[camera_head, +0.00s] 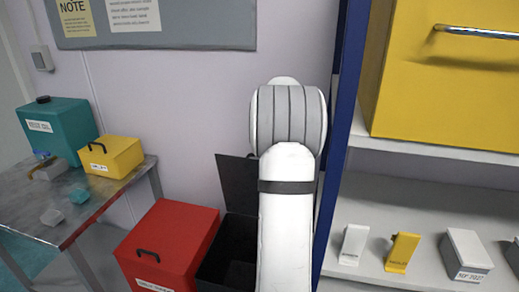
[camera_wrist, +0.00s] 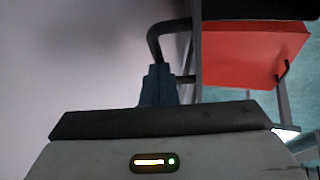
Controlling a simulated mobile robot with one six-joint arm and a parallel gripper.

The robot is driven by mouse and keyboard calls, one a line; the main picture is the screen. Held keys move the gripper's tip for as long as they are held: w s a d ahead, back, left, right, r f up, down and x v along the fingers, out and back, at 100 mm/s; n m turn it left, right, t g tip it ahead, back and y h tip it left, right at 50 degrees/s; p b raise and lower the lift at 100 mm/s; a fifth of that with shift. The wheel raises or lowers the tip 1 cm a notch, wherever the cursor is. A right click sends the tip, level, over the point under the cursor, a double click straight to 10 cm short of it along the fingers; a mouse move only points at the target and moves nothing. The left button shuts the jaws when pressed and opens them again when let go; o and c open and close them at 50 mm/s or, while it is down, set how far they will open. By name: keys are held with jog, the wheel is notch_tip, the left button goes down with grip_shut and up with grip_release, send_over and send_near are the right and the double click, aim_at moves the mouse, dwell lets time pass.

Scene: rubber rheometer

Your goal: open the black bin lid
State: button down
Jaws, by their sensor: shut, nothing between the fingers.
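The black bin (camera_head: 228,258) stands on the floor to the right of the red bin. Its lid (camera_head: 238,185) stands up steeply at the back against the wall, and the bin's dark inside shows. My arm covers the right part of bin and lid. In the wrist view a black bar handle (camera_wrist: 153,40) curves beside the tips of my gripper (camera_wrist: 158,70). It overlaps the fingers in the picture; I cannot tell whether they touch. The fingers are shut with nothing held. My gripper is hidden in the head view.
The red bin (camera_head: 170,245), with a black handle, is shut beside the black bin; it also shows in the wrist view (camera_wrist: 250,55). A metal table (camera_head: 35,205) stands left, with a teal container and a yellow box. A white shelf (camera_head: 400,205) stands right.

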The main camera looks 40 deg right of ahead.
jog(key=shift+g+y, duration=0.5)
jog(key=w+d+p, duration=0.2)
jog(key=d+p, duration=0.1)
jog(key=shift+w+d, duration=0.25)
jog(key=shift+d, duration=0.05)
jog(key=p+v, duration=0.3)
jog(key=v, duration=0.6)
jog(key=s+a+r+m, duration=0.1)
jog(key=s+a+r, duration=0.15)
jog(key=a, duration=0.65)
jog(key=s+a+r+m, duration=0.1)
jog(key=s+a, duration=0.2)
jog(key=a, duration=0.6)
jog(key=s+a+r+m, duration=0.1)
jog(key=s+a+r, duration=0.1)
jog(key=a, duration=0.8)
jog(key=s+a+f+m, duration=0.1)
jog(key=s+a+f, duration=0.2)
jog(key=s+a, duration=0.4)
jog(key=s+a+f+m+g, duration=0.1)
jog(key=s+a+f+m, duration=0.1)
jog(key=s+a, duration=0.5)
jog(key=s+f, duration=0.1)
jog(key=s, duration=0.4)
jog(key=shift+s+a, duration=0.3)
